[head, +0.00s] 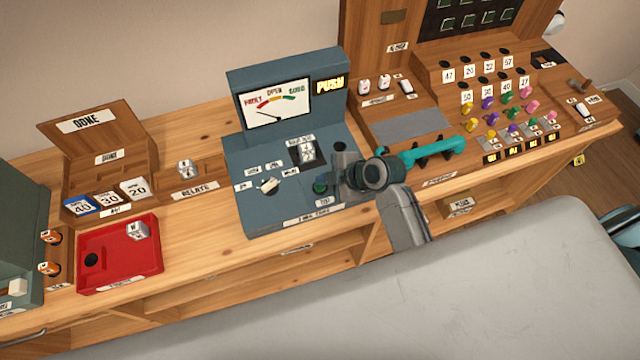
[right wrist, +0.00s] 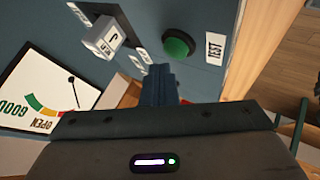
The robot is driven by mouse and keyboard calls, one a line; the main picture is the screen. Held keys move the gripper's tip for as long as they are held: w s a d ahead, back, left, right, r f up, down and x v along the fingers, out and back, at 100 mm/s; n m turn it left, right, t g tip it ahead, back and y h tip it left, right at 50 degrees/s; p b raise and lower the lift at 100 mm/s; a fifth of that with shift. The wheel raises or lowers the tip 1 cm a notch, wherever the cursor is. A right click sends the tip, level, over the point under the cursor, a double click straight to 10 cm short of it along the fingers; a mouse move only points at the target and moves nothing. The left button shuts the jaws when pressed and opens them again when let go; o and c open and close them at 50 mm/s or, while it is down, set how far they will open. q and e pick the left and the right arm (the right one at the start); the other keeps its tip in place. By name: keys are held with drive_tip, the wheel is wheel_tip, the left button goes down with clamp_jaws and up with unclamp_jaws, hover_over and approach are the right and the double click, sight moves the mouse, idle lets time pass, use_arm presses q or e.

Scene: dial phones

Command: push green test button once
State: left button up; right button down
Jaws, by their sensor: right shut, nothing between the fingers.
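The green test button (head: 320,187) sits on the sloped top of the blue-grey tester (head: 262,215), by a TEST label. In the right wrist view the round button (right wrist: 179,45) shows whole, in a dark ring. My right gripper (head: 335,178) is shut and empty, just right of the button in the head view. In the right wrist view its closed fingertips (right wrist: 160,72) appear close to the button, with a small gap in the picture; the height above the panel is hard to tell. My left gripper is not in view.
The tester has a lit yellow PUSH sign (head: 330,84), a dial meter (head: 274,104), a white knob (head: 268,185) and a white block (head: 307,152) in its socket. A red tray (head: 120,262) stands left.

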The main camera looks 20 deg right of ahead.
sight(325, 187)
drive_tip(key=shift+f, duration=0.4)
drive_tip(key=shift+f+b, duration=0.55)
drive_tip(key=shift+b, duration=0.05)
idle(0.7)
drive_tip(key=shift+r, duration=0.15)
drive_tip(key=shift+r+p, duration=0.8)
drive_tip(key=shift+p, duration=0.05)
wheel_tip(325, 187, up, 5)
drive_tip(key=p, duration=0.4)
drive_tip(key=shift+r, duration=0.1)
idle(0.7)
